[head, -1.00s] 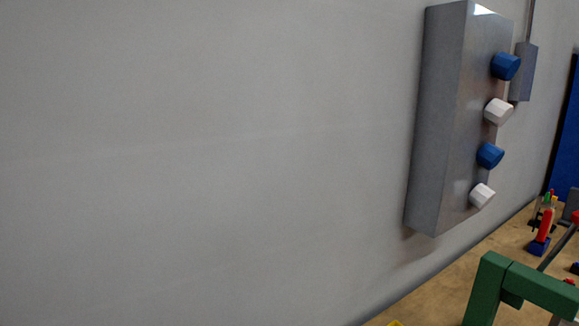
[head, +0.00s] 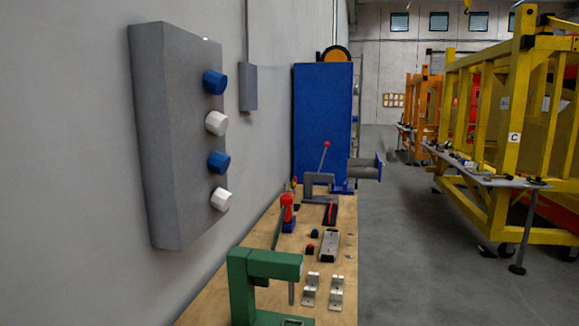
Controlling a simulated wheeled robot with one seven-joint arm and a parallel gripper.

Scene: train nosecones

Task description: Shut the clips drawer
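No drawer shows in the head view, so I cannot see the clips drawer or how far it stands open. The wooden workbench (head: 336,285) runs away from me along the left wall, seen from above its near end. Small metal clip-like brackets (head: 310,291) sit on its top near the front. My gripper and arm are not in the head view.
A green press or clamp frame (head: 243,285) stands at the bench's near end. A grey wall box (head: 165,140) with blue and white knobs hangs at left. A blue cabinet (head: 322,120) is beyond the bench. Yellow frames (head: 510,190) stand right. The grey floor (head: 405,270) between is clear.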

